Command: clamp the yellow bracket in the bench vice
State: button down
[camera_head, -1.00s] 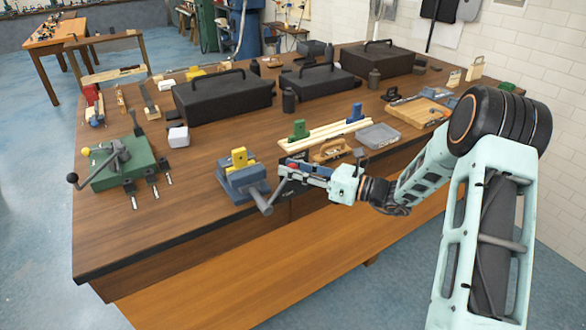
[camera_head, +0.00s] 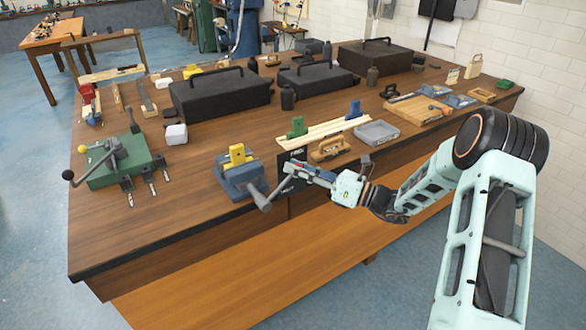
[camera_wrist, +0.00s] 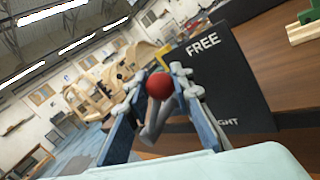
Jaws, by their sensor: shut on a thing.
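The yellow bracket (camera_head: 237,154) stands upright between the jaws of the blue-grey bench vice (camera_head: 241,181) at the bench's front edge. Whether the jaws press on it cannot be told. The vice's grey screw (camera_head: 259,196) sticks out toward the front, with its handle running up to the right. My gripper (camera_head: 290,171) is at the right of the vice, shut on the handle's end. In the wrist view, my gripper's blue fingers (camera_wrist: 160,95) flank the handle's red ball (camera_wrist: 160,86) and grey bar (camera_wrist: 158,118). The yellow bracket is partly hidden there.
A black sign (camera_wrist: 226,85) reading "FREE" and partly "GHT" stands just behind my gripper. A green clamp device (camera_head: 121,164) is at the left. Wood strips (camera_head: 325,131), a grey tray (camera_head: 376,133) and black cases (camera_head: 220,95) lie behind. The bench front left is clear.

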notch_tip(320, 180, down, 13)
jog(key=w+d+m+t+b, duration=0.1)
jog(key=m+t+b, duration=0.6)
jog(key=m, duration=0.9)
jog(key=shift+d+t, duration=0.3)
jog(key=shift+t, duration=0.9)
jog(key=c, duration=1.7)
grip_release()
jog(key=shift+o, duration=0.2)
